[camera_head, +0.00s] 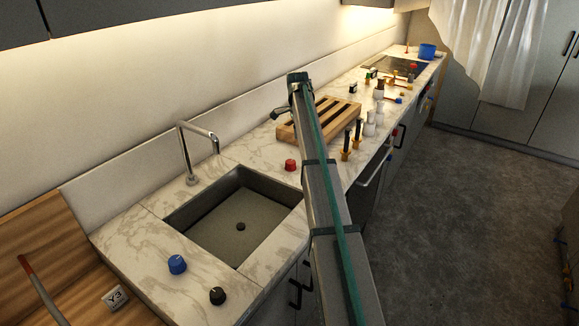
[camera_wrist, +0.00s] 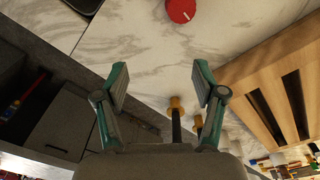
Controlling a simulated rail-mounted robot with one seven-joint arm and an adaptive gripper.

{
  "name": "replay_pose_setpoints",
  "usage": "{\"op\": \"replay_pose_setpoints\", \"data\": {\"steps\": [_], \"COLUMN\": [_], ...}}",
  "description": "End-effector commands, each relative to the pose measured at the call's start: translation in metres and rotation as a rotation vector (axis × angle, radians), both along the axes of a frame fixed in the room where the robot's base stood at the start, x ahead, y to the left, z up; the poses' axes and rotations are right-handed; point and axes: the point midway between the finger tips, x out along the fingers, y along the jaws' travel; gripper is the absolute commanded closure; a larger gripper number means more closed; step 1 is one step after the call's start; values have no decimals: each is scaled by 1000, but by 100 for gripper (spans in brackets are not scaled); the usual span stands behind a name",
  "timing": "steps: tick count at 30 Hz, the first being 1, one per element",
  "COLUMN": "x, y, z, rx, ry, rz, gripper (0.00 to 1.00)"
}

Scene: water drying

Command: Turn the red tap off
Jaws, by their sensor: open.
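The red tap (camera_head: 290,165) is a round red knob on the marble counter, just right of the sink in the head view. In the wrist view the red tap (camera_wrist: 181,11) shows at the top edge, partly cut off, with a small white mark on it. My gripper (camera_wrist: 160,85) is open and empty, its two green fingers apart, with the tap beyond the fingertips. In the head view my arm reaches over the counter right of the tap, and my gripper cannot be made out clearly there.
The sink (camera_head: 180,222) has a tall metal faucet (camera_head: 187,155) behind it. A blue knob (camera_head: 177,264) and a black knob (camera_head: 217,296) stand at the near left. A slatted wooden rack (camera_head: 338,113) and several black-and-yellow items (camera_head: 346,145) stand right of the tap.

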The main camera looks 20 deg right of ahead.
Motion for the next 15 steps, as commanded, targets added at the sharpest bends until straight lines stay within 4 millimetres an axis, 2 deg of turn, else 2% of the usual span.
{"op": "replay_pose_setpoints", "data": {"steps": [1,4,11,15], "x": [16,30,33,32], "y": [7,17,21,21], "z": [-8,-14,-28,-48], "rx": [18,42,52,53], "ry": [-11,-29,-35,-33], "rz": [18,39,48,47], "gripper": [30,30,30,30]}}
